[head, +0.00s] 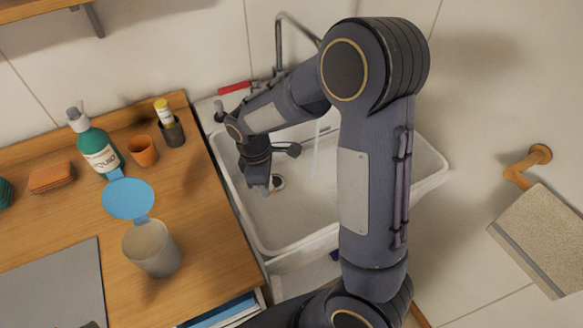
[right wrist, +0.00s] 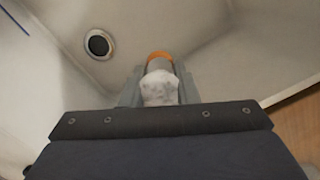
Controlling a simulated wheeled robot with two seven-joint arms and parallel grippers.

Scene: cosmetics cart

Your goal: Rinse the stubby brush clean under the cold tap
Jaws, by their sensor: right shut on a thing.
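My right gripper (head: 262,181) reaches down into the white sink (head: 300,215), beside the drain. In the right wrist view its grey fingers (right wrist: 158,85) are shut on a short thing with a whitish mottled part and an orange band, which I take for the stubby brush (right wrist: 158,88). A red tap lever (head: 235,87) shows; the cold lever cannot be made out.
The wooden counter (head: 205,225) left of the sink holds a beige cup (head: 152,248), a blue disc (head: 128,198), a green bottle (head: 97,143), an orange cup (head: 143,151) and a dark holder (head: 172,132). A towel (head: 540,235) hangs at the right. The drain (right wrist: 98,44) is uncovered.

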